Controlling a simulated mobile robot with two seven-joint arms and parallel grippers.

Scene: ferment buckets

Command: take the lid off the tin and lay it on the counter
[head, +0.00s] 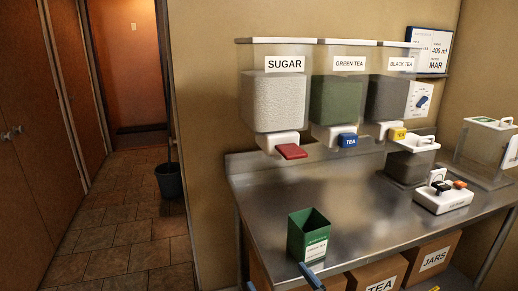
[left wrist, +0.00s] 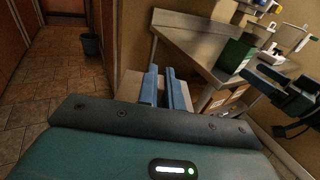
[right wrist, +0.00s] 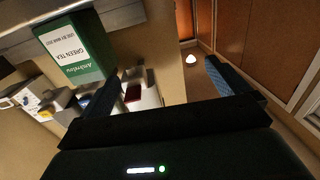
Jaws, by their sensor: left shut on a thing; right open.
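The green tin (head: 308,241) stands upright on the steel counter (head: 352,195), near its front edge. Its top is open and I look into its dark inside. It also shows in the left wrist view (left wrist: 236,54) and, with its label, in the right wrist view (right wrist: 75,48). My left gripper (left wrist: 165,88) is shut on a thin thing, apparently the lid, which hardly shows between its fingers. It is off the counter's front left, apart from the tin. My right gripper (right wrist: 162,85) is open and empty, just in front of the tin.
Sugar (head: 275,100), green tea (head: 340,100) and black tea (head: 388,97) dispensers hang on the wall above the counter. A white device (head: 443,199) and clear containers stand at the right. Boxes (head: 434,256) sit below. The counter around the tin is clear.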

